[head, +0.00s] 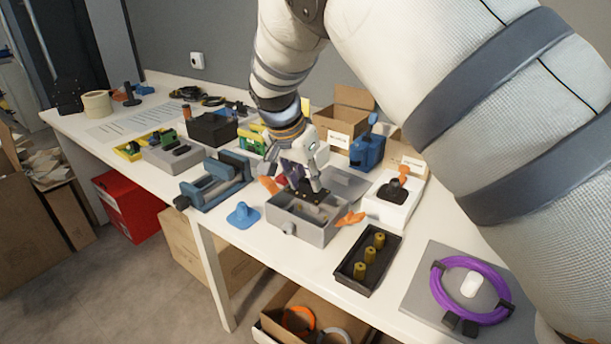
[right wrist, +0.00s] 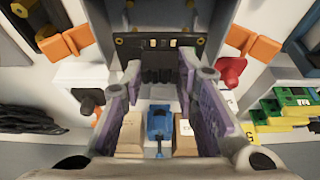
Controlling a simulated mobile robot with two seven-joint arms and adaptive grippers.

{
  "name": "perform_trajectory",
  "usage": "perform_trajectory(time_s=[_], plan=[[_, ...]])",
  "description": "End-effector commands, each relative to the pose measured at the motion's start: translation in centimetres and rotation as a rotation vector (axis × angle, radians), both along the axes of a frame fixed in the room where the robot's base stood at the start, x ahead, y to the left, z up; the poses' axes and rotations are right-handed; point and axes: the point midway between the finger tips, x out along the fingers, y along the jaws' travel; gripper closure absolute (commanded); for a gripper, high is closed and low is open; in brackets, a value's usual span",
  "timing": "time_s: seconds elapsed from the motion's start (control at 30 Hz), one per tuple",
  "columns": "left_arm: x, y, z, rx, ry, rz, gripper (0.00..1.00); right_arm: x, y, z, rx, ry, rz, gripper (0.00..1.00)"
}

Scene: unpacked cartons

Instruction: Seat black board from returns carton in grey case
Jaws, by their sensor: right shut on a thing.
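The grey case (head: 318,229) stands open on the white table, with orange clips (head: 350,219) at its sides. My right gripper (head: 299,183) is over the case, pointing down, shut on the black board (head: 297,194). In the right wrist view the board (right wrist: 158,52) is a dark plate with gold contacts, between the two purple-padded fingers (right wrist: 158,85), with the case (right wrist: 219,35) around or just beyond it. The board is at the case's opening; I cannot tell whether it touches the inside. Cardboard cartons (head: 342,117) stand behind; which one is for returns is unclear. My left gripper is out of view.
A blue vise-like tool (head: 215,183) and small blue piece (head: 243,215) lie left of the case. A black tray (head: 350,284) with brass-coloured cylinders is in front. A purple cable coil (head: 440,285) lies front right.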

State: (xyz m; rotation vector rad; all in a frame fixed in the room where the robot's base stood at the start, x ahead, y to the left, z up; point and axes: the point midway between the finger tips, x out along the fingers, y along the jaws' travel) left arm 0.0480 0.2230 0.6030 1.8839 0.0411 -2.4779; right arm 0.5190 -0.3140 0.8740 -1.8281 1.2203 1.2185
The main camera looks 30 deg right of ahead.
Motion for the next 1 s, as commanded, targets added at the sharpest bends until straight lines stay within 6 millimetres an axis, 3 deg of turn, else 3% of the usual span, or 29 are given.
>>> perform_trajectory(time_s=[1.0], plan=[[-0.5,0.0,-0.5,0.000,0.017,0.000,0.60,0.0,0.0,-3.2,-0.001,0.002,0.000,1.00]])
